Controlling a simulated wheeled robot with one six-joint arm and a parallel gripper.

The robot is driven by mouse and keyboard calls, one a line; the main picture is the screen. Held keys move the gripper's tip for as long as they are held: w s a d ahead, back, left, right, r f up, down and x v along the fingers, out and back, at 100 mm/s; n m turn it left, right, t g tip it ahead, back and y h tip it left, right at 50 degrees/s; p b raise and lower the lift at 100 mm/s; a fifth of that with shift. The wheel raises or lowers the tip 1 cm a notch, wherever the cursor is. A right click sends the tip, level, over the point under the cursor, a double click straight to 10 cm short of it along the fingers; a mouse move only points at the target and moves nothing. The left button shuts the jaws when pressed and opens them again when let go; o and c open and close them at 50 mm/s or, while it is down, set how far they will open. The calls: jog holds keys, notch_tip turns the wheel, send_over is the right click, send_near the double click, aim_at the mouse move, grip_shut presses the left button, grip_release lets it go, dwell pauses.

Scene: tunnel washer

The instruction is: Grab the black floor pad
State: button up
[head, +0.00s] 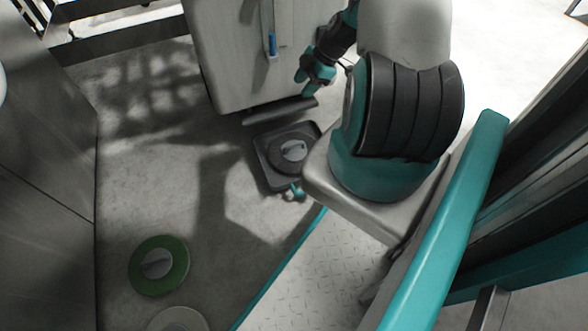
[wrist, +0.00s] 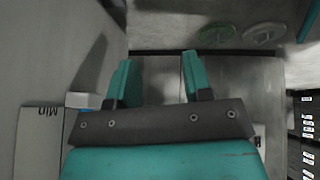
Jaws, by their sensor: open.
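The black floor pad (head: 279,164) is a dark round disc with a grey handle on top. It lies in a shallow dark square tray (head: 265,174) on the floor, at the foot of the pale cabinet, in the head view. My gripper (head: 306,82) has teal fingers and is above and slightly right of the pad, beside the cabinet, apart from the pad. In the wrist view the two fingers of my gripper (wrist: 157,78) stand apart with nothing between them. I cannot make out the black pad in the wrist view.
A green pad (head: 177,278) and a pale pad (head: 190,321) lie on the floor at lower left; the wrist view shows the green pad (wrist: 217,34) too. The pale cabinet (head: 235,60) stands close to my gripper. Grey floor left of the tray is clear.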

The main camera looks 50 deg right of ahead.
jog(key=b, duration=0.4)
send_near(295, 144)
jog(key=shift+n+t+h, duration=0.3)
jog(key=shift+n+t, duration=0.1)
jog(key=f+b, duration=0.1)
jog(key=b, duration=0.1)
jog(key=a+f+b, duration=0.1)
jog(key=f+b, duration=0.2)
jog(key=b, duration=0.1)
jog(key=shift+w+a+f, duration=0.15)
jog(key=shift+w, duration=0.15)
jog(key=b+x, duration=0.2)
jog(key=x, duration=0.1)
jog(key=b+x, duration=0.2)
jog(key=b, duration=0.1)
jog(key=shift+w+a+f, duration=0.15)
jog(key=shift+w+a, duration=0.1)
jog(key=shift+w, duration=0.15)
grip_shut()
